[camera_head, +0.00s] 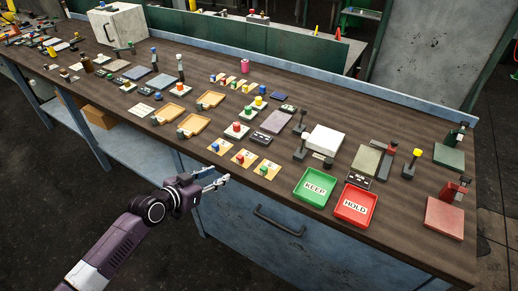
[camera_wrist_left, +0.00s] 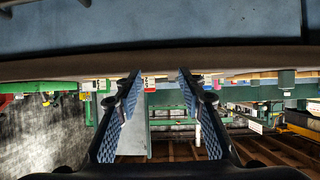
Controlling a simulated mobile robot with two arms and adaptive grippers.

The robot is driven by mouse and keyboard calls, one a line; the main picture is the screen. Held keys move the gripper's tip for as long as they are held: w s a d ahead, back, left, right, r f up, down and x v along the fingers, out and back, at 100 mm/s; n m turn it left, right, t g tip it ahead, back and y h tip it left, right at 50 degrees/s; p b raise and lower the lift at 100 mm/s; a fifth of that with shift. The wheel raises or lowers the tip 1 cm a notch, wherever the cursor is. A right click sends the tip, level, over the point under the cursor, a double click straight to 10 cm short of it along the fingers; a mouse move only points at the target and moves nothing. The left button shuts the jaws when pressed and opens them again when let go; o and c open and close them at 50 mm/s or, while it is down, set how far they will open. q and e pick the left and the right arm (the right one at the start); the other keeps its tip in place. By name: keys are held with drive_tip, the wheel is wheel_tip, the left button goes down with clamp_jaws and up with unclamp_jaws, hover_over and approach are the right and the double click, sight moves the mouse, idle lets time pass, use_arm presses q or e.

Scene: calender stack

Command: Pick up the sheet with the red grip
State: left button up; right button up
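A small tan sheet (camera_head: 249,156) with a red grip (camera_head: 240,158) lies on the workbench near its front edge. It is the middle one of a row of three. The sheet with the blue grip (camera_head: 214,146) is to its left and the sheet with the green grip (camera_head: 263,170) is to its right. My left gripper (camera_head: 222,179) is open and empty, just in front of the bench edge, short of these sheets. In the left wrist view its two fingers (camera_wrist_left: 159,80) stand apart with nothing between them. My right gripper is not in view.
A green KEEP tray (camera_head: 299,197) and a red HOLD tray (camera_head: 338,216) stand right of the sheets. Several blocks, tan trays and pads crowd the bench behind. The bench front edge (camera_head: 225,190) lies close to my gripper; a drawer handle (camera_head: 278,221) sticks out below.

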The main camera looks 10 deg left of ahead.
use_arm(q)
approach(238, 159)
drive_tip(key=w+f, duration=0.1)
drive_tip(key=w, duration=0.1)
drive_tip(key=shift+w+d+f+m+t+h+p, duration=0.2)
drive_tip(key=shift+w+d+f+h+p, duration=0.1)
drive_tip(key=shift+w, duration=0.25)
drive_tip(key=shift+w+d+f+m+t+h+p, duration=0.1)
drive_tip(key=shift+w+d+f+m+h+p, duration=0.1)
drive_tip(key=shift+w+d+f, duration=0.25)
drive_tip(key=shift+p+x, duration=0.3)
drive_tip(key=shift+x, duration=1.85)
drive_tip(key=shift+a+f, duration=0.1)
clamp_jaws()
